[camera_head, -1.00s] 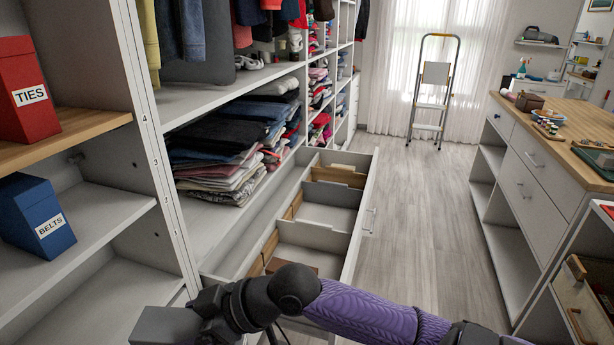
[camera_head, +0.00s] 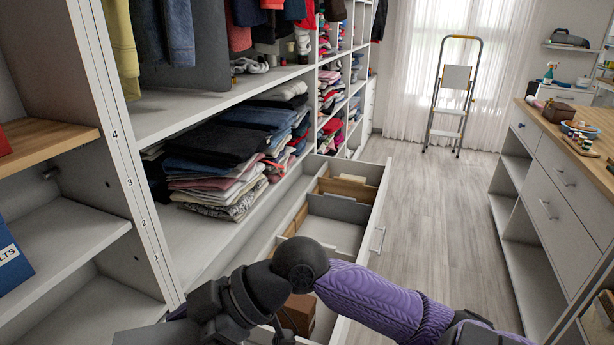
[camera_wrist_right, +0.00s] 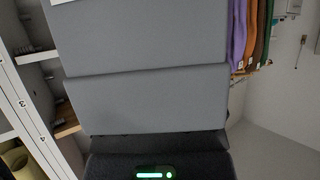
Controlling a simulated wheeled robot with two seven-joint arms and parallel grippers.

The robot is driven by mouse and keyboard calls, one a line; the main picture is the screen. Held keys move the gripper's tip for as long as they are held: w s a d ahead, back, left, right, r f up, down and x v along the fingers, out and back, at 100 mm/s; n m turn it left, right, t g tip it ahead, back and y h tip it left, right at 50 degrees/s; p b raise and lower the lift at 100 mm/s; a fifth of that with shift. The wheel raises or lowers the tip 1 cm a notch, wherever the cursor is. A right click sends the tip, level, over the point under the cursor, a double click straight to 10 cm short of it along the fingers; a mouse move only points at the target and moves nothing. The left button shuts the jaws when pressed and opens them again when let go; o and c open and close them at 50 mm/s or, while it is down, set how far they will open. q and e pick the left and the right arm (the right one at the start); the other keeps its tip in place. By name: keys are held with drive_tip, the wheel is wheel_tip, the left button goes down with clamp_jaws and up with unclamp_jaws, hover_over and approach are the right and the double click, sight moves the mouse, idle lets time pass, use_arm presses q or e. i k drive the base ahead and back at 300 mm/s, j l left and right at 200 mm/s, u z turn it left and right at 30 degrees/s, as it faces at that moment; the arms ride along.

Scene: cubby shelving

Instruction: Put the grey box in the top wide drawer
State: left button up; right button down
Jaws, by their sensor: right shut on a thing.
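The grey box fills the middle of the right wrist view (camera_wrist_right: 150,100), with a seam across it and a bit of white label at its top edge. My right gripper (camera_head: 205,318) is shut on it at the bottom left of the head view, where only a grey edge of the box (camera_head: 152,334) shows. The fingertips are hidden. A wide white drawer (camera_head: 379,215) stands pulled out below the folded clothes, with grey and wooden dividers. My gripper and the box are left of its near end. My left gripper is not in view.
A brown box (camera_head: 299,312) lies in the drawer's near end, partly behind my arm; the middle compartments look empty. Open shelves (camera_head: 70,245) stand at left. A wood-topped cabinet (camera_head: 560,175) stands at right, with clear floor (camera_head: 440,215) between.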

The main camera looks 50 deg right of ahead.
sight(320, 240)
drive_tip(key=l+u, duration=0.15)
drive_tip(key=l, duration=0.45)
drive_tip(key=l+u, duration=0.1)
drive_tip(key=l, duration=0.5)
drive_tip(key=l+u, duration=0.15)
drive_tip(key=l, duration=0.45)
drive_tip(key=l+u, duration=0.15)
drive_tip(key=l, duration=0.45)
drive_tip(key=l+u, duration=0.1)
drive_tip(key=l, duration=0.5)
drive_tip(key=k+l+u, duration=0.15)
drive_tip(key=l, duration=0.4)
drive_tip(key=k+l+u, duration=0.15)
drive_tip(key=l, duration=0.45)
drive_tip(key=k+l+u, duration=0.1)
drive_tip(key=l, duration=0.45)
